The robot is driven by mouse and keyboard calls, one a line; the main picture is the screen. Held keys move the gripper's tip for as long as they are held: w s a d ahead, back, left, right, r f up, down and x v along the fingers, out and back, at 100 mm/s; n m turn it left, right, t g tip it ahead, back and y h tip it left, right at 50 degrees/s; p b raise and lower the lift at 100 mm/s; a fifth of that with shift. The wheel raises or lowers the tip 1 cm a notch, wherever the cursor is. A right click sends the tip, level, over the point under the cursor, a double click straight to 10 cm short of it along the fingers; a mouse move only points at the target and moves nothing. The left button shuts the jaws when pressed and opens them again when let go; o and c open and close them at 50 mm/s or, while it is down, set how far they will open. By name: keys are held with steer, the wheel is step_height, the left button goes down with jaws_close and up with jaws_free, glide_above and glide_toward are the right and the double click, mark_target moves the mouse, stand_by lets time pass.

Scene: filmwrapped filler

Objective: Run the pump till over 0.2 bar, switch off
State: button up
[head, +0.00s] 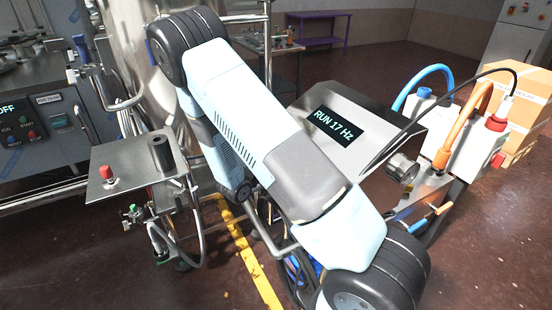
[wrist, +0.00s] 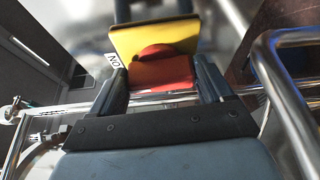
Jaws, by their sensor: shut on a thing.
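In the wrist view my gripper (wrist: 163,72) has one finger on each side of a red switch handle (wrist: 163,76) and is shut on it. The handle sits in front of a yellow plate (wrist: 145,40). A small white label (wrist: 113,61) beside the plate seems to read "ON", turned over. In the head view the pump cabinet's display (head: 338,126) reads "RUN 17 Hz". My arm crosses in front of the cabinet and hides the gripper and the switch there. I cannot make out a pressure reading in either view.
A control box (head: 50,115) at the left shows "OFF". A small metal stand (head: 125,180) carries a red button and a black cylinder. Orange and blue cables run to white boxes (head: 475,150) at the right. Metal tubing (wrist: 285,85) runs close to my gripper's right.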

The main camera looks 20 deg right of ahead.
steer(key=shift+s+d+f, duration=0.1)
steer(key=shift+s+f, duration=0.05)
steer(key=shift+f, duration=0.1)
steer(key=o, duration=0.7)
steer(key=shift+c, duration=0.2)
steer(key=o, duration=0.3)
steer(key=shift+r, duration=0.1)
steer(key=v, duration=1.3)
steer(key=shift+a, duration=0.4)
